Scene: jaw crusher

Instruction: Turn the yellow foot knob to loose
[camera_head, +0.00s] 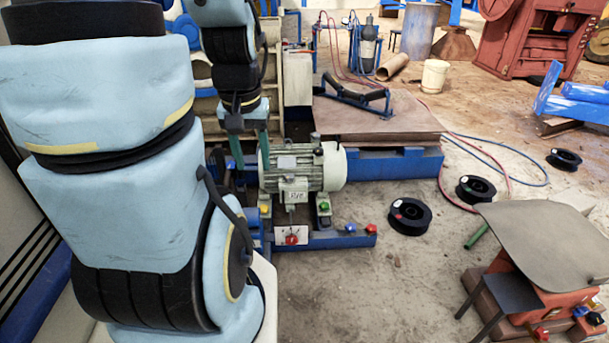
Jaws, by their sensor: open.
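A grey electric motor (303,166) sits on a blue base frame (325,240). A small yellow knob (264,209) shows low at the motor's left foot; it is small and its setting cannot be read. A green knob (324,206) is at the right foot. My gripper (251,160) points down at the motor's left end, above and slightly left of the yellow knob. Its two teal fingers are apart, with nothing seen between them. Whether a finger touches the motor cannot be told.
A red knob (291,239) on a white plate fronts the base. A blue knob (350,228) and another red knob (370,228) are at its right end. Black spools (409,216) lie on the floor to the right. A brown plate (375,118) lies behind the motor.

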